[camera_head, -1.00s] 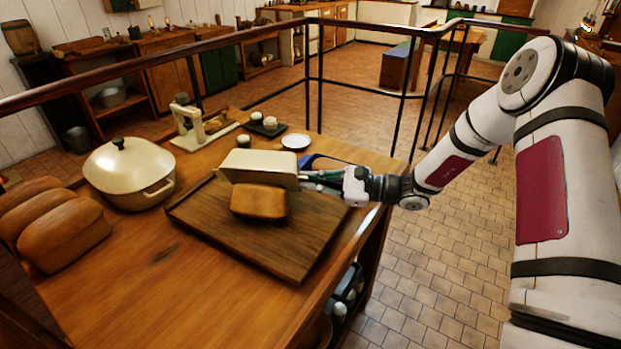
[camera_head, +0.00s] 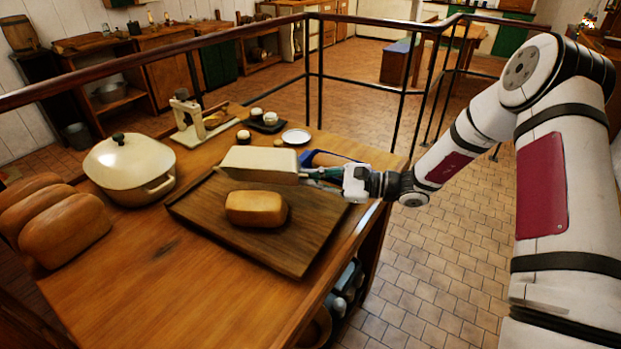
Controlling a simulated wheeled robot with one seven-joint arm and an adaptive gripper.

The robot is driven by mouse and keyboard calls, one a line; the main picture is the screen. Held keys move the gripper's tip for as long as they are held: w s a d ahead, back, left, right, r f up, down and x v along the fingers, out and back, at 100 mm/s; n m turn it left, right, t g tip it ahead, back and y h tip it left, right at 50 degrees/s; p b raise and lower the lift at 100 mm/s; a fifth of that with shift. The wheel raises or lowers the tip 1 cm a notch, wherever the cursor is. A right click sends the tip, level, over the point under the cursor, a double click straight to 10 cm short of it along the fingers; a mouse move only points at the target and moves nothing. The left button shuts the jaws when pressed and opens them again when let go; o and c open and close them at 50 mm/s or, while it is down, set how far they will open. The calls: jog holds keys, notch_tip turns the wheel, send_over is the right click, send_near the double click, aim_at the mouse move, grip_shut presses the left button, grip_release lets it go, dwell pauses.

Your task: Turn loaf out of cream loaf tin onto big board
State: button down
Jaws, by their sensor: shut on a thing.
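The cream loaf tin (camera_head: 258,163) is held above the back part of the big board (camera_head: 287,250), its pale side facing me. My gripper (camera_head: 314,175) is shut on the right end of the tin. A small golden loaf (camera_head: 256,208) lies on the big board, just in front of and below the tin. A strip of board shows between loaf and tin. The inside of the tin is hidden from this side.
Several larger loaves (camera_head: 66,237) stand at the table's left edge. A cream lidded pot (camera_head: 130,170) is left of the board. A cream scale-like stand (camera_head: 190,118), small jars, a white saucer (camera_head: 296,136) and a blue item (camera_head: 333,159) are behind. The front of the table is clear.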

notch_tip(320, 180, up, 6)
jog(key=w+p, duration=0.1)
jog(key=w, duration=0.1)
jog(key=shift+w+d, duration=0.2)
jog(key=shift+d, duration=0.1)
dwell(0.5)
